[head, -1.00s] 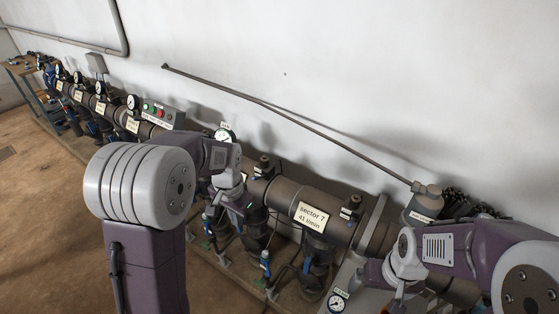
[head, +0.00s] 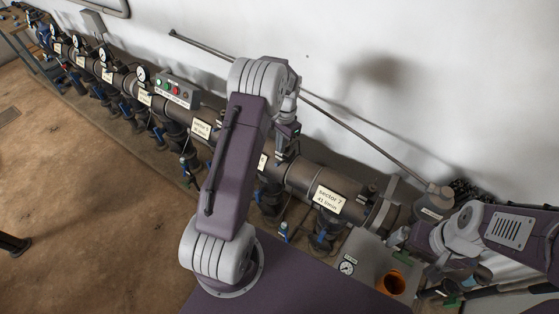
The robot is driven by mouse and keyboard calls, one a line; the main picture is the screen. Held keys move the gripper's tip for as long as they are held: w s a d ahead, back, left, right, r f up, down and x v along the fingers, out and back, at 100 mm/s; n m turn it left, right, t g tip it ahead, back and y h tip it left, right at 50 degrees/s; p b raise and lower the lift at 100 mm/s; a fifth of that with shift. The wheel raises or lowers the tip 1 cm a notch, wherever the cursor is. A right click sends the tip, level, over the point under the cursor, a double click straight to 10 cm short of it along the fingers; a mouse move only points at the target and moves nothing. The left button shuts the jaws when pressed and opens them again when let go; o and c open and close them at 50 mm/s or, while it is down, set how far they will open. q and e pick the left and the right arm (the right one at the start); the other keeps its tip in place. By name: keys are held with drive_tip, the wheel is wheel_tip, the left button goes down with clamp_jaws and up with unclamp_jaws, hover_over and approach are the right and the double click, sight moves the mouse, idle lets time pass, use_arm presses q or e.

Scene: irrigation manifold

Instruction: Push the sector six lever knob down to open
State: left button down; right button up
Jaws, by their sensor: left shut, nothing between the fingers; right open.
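The manifold is a dark pipe with hanging valves along the wall. The sector six sign (head: 262,162) is mostly hidden behind my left arm, with only a sliver of it showing. The valve under it (head: 270,198) shows in part, and I cannot make out its lever knob with certainty. My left gripper (head: 284,152) is shut and empty, over the top of the pipe just right of that sign. I cannot tell whether it touches anything. My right gripper (head: 452,276) is open at the lower right, near the pipe's end, its fingers hard to make out.
The sector 7 sign (head: 328,198) and its valve (head: 322,235) stand to the right. A control box (head: 178,92) with coloured buttons sits on the pipe at the left. A gauge (head: 346,267) and an orange-lined opening (head: 391,283) are at the lower right.

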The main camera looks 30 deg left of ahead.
sight(278, 163)
use_arm(q)
drive_tip(key=shift+w+a+f, duration=0.3)
drive_tip(key=shift+a+f, duration=0.1)
drive_tip(key=shift+f, duration=0.1)
drive_tip(key=shift+f+b, duration=0.25)
drive_tip(key=shift+b, duration=0.2)
drive_tip(key=shift+s+f+b, duration=0.1)
drive_tip(key=shift+f+b, duration=0.25)
drive_tip(key=f+b, duration=0.2)
drive_tip(key=f, duration=0.1)
drive_tip(key=f+b, duration=0.1)
drive_tip(key=b, duration=0.1)
drive_tip(key=shift+s+f, duration=0.3)
drive_tip(key=shift+f+b, duration=0.35)
use_arm(e)
wheel_tip(278, 163, down, 6)
drive_tip(key=shift+w+a+f, duration=0.15)
drive_tip(key=shift+w+a, duration=0.15)
use_arm(q)
drive_tip(key=shift+r, duration=0.1)
